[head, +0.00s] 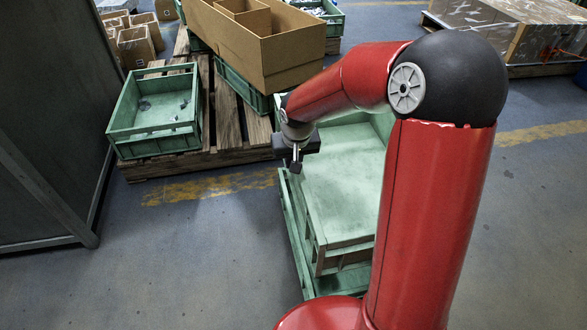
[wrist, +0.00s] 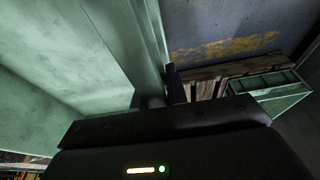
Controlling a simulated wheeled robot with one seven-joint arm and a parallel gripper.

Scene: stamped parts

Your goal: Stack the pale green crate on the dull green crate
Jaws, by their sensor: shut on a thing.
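The pale green crate (head: 340,195) is the upper of two crates in front of me in the head view, partly hidden behind my red arm. My gripper (head: 296,165) is shut on its left wall near the far end. In the wrist view, that wall (wrist: 140,40) of the crate runs between my fingers (wrist: 165,92), with the crate's inside to the left. A lower green crate (head: 296,245), which I take as the dull green crate, shows along the left and near edges beneath it. The upper crate looks roughly level; I cannot tell whether the two touch.
Another green crate (head: 155,112) with small parts stands on a wooden pallet (head: 228,118) at the left. A cardboard box (head: 250,50) stands behind on a green crate. A grey cabinet (head: 45,120) is at far left. The floor at the lower left is clear.

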